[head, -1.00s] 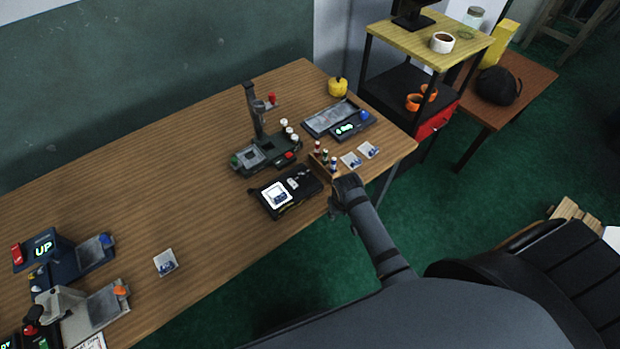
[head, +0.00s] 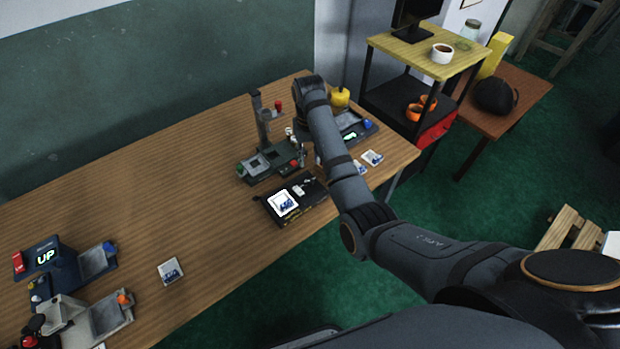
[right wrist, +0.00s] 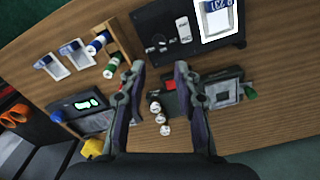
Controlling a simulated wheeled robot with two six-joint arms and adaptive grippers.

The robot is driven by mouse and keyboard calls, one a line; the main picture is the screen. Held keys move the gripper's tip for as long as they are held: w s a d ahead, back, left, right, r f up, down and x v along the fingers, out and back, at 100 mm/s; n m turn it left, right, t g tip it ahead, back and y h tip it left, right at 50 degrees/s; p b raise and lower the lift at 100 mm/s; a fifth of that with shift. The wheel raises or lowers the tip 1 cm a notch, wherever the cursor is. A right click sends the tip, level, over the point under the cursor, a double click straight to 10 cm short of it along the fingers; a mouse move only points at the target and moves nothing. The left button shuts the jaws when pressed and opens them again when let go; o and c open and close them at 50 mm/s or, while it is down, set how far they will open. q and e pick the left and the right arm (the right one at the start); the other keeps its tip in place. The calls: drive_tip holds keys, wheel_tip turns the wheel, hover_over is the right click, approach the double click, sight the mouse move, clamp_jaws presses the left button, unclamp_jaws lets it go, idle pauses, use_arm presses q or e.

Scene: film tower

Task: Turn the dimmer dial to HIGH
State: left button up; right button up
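A black light box (head: 311,204) lies near the table's front edge with a bright white panel (head: 283,203) showing a blue picture. Its top carries a pale switch-like part (head: 299,190), also in the right wrist view (right wrist: 183,28), and small dark controls (right wrist: 157,46). I cannot tell which part is the dimmer dial, and no HIGH mark is readable. My right gripper (right wrist: 160,70) is open and empty, its fingertips pointing toward the light box in the wrist view. In the head view my right arm largely hides it. My left gripper is not in view.
A grey device with a post (head: 262,122) and red button (right wrist: 168,84) stands beside the gripper. Small bottles (right wrist: 97,45), photo cards (head: 372,158) and a unit with a green display (right wrist: 90,104) are close. The table's left middle is mostly clear.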

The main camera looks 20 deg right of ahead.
sight(310, 181)
wheel_tip(310, 181, down, 11)
drive_tip(key=shift+d+r+p, duration=0.15)
drive_tip(key=shift+r+p, duration=0.05)
drive_tip(key=shift+p, duration=0.1)
clamp_jaws()
